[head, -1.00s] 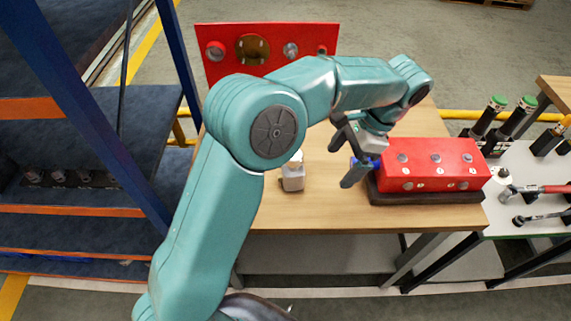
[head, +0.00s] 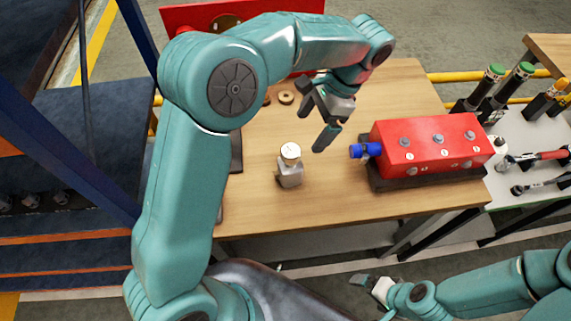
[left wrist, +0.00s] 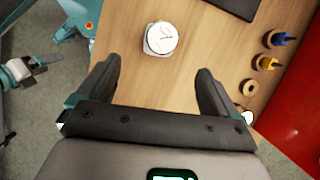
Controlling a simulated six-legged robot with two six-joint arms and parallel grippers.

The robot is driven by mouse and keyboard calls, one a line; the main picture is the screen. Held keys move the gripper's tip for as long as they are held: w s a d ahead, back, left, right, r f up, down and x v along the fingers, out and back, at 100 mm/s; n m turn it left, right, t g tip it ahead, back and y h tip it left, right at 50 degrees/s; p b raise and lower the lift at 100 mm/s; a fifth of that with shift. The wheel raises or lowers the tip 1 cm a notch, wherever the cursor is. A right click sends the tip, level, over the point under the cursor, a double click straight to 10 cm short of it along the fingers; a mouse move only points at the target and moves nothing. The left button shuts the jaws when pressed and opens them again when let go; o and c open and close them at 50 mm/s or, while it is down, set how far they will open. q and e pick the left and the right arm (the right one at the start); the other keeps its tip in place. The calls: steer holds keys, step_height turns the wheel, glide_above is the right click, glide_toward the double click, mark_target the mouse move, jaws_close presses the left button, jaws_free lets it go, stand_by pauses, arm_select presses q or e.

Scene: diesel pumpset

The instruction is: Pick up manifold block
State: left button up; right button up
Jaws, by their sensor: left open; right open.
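The manifold block (head: 290,175) seems to be the small grey block with a round white dial on top, standing upright on the wooden table. In the left wrist view the same block (left wrist: 160,38) lies ahead of the fingertips, between their lines, and is not touched. My left gripper (head: 312,115) is open and empty, above the table to the upper right of the block in the head view. Its fingers also show in the left wrist view (left wrist: 158,72). My right gripper (head: 370,284) is open and empty, low in front of the table.
A red block (head: 425,142) with a blue fitting (head: 366,150) sits on a dark base to the right. A red panel (head: 180,17) stands at the back. Small rings (head: 286,97) lie behind my left gripper. Tools lie on a white table (head: 520,160). Wood between the grey and red blocks is clear.

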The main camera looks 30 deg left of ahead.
mark_target(298, 151)
arm_select(q)
steer(key=x, duration=0.8)
steer(key=shift+s+d+f+p, duration=0.1)
steer(key=shift+s+p, duration=0.15)
steer(key=shift+p, duration=0.15)
steer(key=shift+f, duration=0.55)
steer(key=p+x, duration=0.1)
steer(key=x, duration=0.3)
steer(key=shift+w+a+r+p, duration=0.1)
steer(key=shift+a+p, duration=0.2)
steer(key=shift+p, duration=0.05)
steer(key=shift+a+f, duration=0.1)
steer(key=shift+f, duration=0.2)
steer(key=shift+d, duration=0.25)
steer(key=shift+c, duration=1.2)
steer(key=shift+a, duration=0.2)
steer(key=c, duration=1)
steer(key=shift+d, duration=0.1)
steer(key=c, duration=0.3)
steer(key=shift+r, duration=0.1)
